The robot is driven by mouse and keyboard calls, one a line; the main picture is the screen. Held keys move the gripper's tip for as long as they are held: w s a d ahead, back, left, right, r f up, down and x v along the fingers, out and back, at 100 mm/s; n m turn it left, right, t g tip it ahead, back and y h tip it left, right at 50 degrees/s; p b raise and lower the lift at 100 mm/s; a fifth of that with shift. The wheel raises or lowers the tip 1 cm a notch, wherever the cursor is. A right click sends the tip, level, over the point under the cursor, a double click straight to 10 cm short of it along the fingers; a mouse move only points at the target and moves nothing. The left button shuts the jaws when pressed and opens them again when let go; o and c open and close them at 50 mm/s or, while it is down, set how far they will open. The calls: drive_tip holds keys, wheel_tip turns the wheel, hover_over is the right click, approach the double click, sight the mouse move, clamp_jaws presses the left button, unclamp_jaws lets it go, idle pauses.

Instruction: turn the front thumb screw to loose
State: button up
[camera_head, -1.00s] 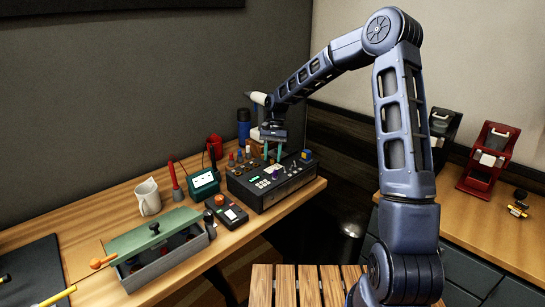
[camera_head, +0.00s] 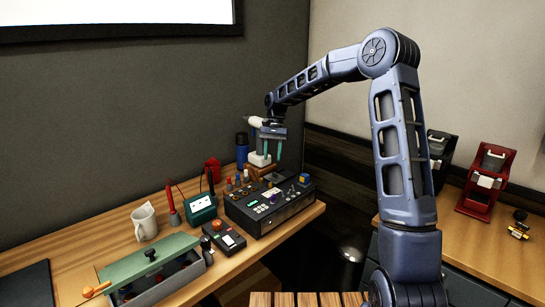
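The black control unit (camera_head: 271,211) stands at the right end of the wooden bench, with small knobs, buttons and a green display on top. Several small upright knobs (camera_head: 238,181) stand along its back left. I cannot tell which small part is the front thumb screw at this size. My gripper (camera_head: 272,158) points down over the back of the unit, with its two teal fingers apart. I see nothing held between them.
A grey box with a green lid (camera_head: 150,255) and a black knob lies at the front left. A red stand (camera_head: 484,180) is on the right counter.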

drive_tip(key=m+t, duration=0.5)
hover_over(270, 183)
drive_tip(key=shift+h, duration=0.4)
wheel_tip(270, 183, down, 10)
drive_tip(key=shift+w+d, duration=0.1)
idle(1.2)
clamp_jaws()
